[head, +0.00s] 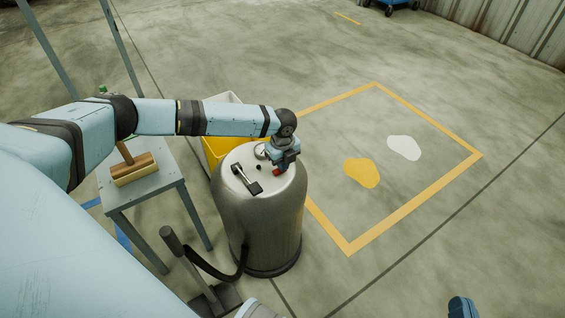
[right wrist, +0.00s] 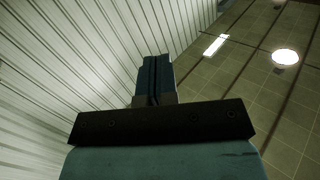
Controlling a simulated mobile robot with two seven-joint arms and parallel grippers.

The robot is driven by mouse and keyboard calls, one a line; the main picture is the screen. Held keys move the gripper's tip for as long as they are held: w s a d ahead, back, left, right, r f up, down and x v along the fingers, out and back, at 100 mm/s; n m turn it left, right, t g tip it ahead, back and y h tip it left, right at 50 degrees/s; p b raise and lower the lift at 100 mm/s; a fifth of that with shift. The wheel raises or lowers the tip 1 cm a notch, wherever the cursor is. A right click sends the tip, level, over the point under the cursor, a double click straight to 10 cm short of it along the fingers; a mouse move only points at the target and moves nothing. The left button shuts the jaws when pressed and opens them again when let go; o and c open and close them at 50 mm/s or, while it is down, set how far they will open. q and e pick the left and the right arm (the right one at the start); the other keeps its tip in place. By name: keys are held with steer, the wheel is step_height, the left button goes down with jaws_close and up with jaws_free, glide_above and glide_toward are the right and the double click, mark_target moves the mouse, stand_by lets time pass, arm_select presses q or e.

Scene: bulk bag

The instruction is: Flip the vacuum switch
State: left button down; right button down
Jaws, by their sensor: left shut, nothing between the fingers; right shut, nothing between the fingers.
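The vacuum (head: 262,215) is a tall steel canister standing upright on the floor, with a black handle (head: 247,180) on its pale lid. A small red part, seemingly the switch (head: 277,172), shows at the lid's right side. My left gripper (head: 283,165) is shut and empty, pointing down over the lid right beside the red part. I cannot tell whether they touch, and the gripper hides part of that area. The switch's position cannot be read. My right gripper (head: 462,307) shows at the bottom right edge, away from the vacuum. In the right wrist view its blue fingers (right wrist: 155,80) are shut and empty.
Yellow floor tape (head: 420,210) frames yellow and white spills on the right.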

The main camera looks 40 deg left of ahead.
arm_select(q)
steer(key=shift+f, duration=0.15)
steer(key=shift+s+a+r+p, duration=0.3)
steer(key=shift+s+p, duration=0.35)
steer(key=shift+p, duration=0.55)
arm_select(e)
steer(key=shift+s+d+r+g, duration=0.1)
steer(key=shift+d+r+g, duration=0.1)
steer(key=shift+r+g, duration=0.25)
steer(key=shift+h, duration=0.3)
